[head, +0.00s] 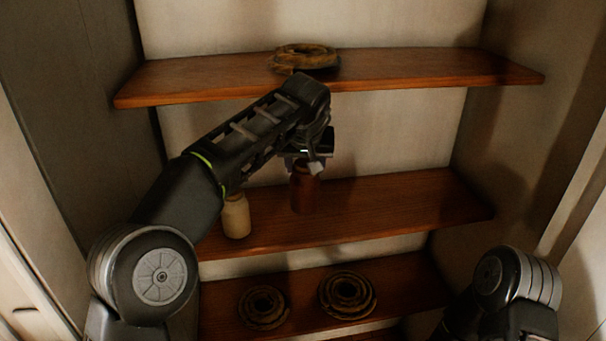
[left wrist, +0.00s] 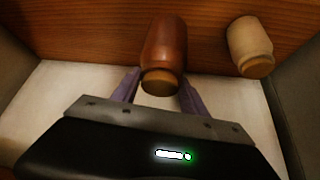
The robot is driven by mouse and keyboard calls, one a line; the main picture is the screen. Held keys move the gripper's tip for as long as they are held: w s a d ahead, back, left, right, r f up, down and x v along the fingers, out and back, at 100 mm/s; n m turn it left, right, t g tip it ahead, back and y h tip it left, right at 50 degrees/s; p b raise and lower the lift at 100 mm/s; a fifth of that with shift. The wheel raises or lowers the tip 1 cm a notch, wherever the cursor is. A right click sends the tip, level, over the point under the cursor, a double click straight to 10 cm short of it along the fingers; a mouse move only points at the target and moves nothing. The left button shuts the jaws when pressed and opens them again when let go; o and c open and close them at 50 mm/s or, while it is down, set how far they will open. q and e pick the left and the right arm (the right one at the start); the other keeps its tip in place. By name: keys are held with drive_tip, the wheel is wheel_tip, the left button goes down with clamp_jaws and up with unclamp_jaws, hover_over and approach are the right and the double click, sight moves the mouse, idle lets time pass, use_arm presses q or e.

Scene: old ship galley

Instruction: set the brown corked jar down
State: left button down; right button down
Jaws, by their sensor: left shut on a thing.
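The brown corked jar (head: 304,190) is upright at the middle shelf (head: 400,205) in the head view. My left gripper (head: 308,166) is shut on it from above, around its upper part. In the left wrist view the brown jar (left wrist: 164,50) is between the two purple fingers of my left gripper (left wrist: 160,88), with its cork toward the camera. The jar's base looks at or very near the shelf board; I cannot tell whether it touches. My right gripper is not in view; only part of my right arm shows at the lower right.
A cream corked jar (head: 236,216) stands on the same shelf, left of the brown jar. A rope coil (head: 305,58) lies on the upper shelf, and two coils (head: 347,294) lie on the lower one. The middle shelf is clear to the right. The upper shelf (head: 430,69) is overhead.

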sight(303, 184)
use_arm(q)
drive_tip(key=shift+w+a+f, duration=0.2)
drive_tip(key=shift+w+f, duration=0.55)
drive_tip(key=shift+w, duration=0.25)
drive_tip(key=shift+f, duration=0.7)
wheel_tip(303, 184, down, 3)
drive_tip(key=shift+s, duration=0.1)
drive_tip(key=shift+w+f, duration=0.45)
drive_tip(key=shift+a+f, duration=0.1)
drive_tip(key=c, duration=0.6)
unclamp_jaws()
drive_tip(key=shift+f, duration=0.1)
